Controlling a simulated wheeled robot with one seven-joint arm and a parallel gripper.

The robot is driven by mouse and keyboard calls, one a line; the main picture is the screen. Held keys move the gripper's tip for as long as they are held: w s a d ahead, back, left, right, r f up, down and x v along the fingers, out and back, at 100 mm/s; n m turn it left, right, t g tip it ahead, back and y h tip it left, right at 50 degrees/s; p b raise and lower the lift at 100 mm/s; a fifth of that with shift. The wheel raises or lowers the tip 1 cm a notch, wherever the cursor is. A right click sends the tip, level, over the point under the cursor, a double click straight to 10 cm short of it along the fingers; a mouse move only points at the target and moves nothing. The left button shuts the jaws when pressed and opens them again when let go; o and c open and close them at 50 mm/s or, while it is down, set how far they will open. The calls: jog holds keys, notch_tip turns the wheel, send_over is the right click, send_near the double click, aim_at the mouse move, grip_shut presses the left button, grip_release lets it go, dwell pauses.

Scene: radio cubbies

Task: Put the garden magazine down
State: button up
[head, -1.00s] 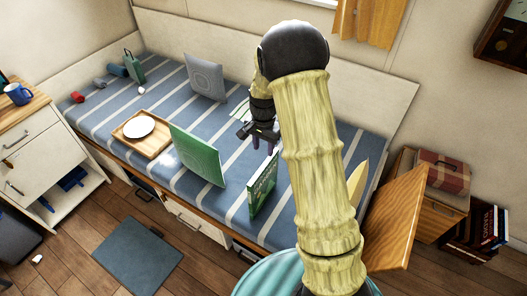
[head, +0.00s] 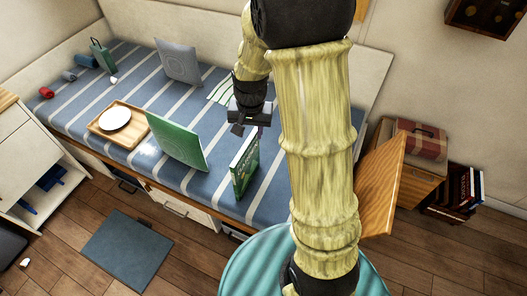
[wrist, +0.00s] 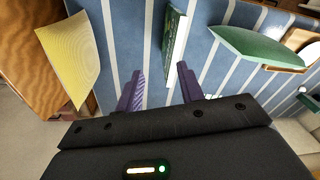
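The garden magazine (head: 245,167) is green with pale lettering. It stands on edge near the front edge of the striped blue bed. In the wrist view the magazine (wrist: 175,42) shows end-on, with a pale side, beyond the purple fingers. My gripper (head: 248,126) is just behind and above the magazine's top in the head view. In the wrist view my gripper (wrist: 160,87) is open, its two fingers apart with nothing held between them. The magazine appears in line with the gap, nearer the right finger; whether they touch is unclear.
A green cushion (head: 178,143) leans to the left of the magazine. A wooden tray (head: 138,136) with a white plate lies farther left. A grey cushion (head: 180,62) stands at the back. A yellow cushion (wrist: 72,60) is at the wrist view's left. Bare striped bedding lies between them.

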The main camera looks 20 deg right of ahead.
jog(key=s+r+n, duration=0.2)
jog(key=s, duration=0.4)
jog(key=s+r+n+t, duration=0.1)
jog(key=s+n, duration=0.2)
jog(key=s, duration=0.3)
jog(key=shift+r, duration=0.4)
